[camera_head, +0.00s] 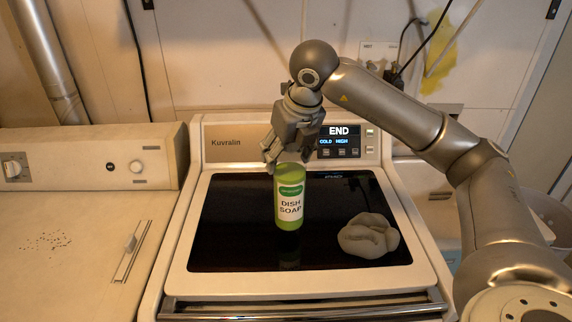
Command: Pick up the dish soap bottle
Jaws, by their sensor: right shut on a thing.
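The dish soap bottle (290,208) is green with a white "DISH SOAP" label. It is upright over the black glass top of the middle appliance. My right gripper (286,164) comes down from above and is shut on the upper end of the bottle, hiding its cap. I cannot tell whether the bottle's base touches the glass or is slightly above it. My left gripper is not in view.
A grey crumpled lump (368,236) lies on the glass top (232,240), right of the bottle. A control panel (338,141) stands behind. The left appliance (60,240) has dark specks on its lid. A handle bar (300,310) runs along the front.

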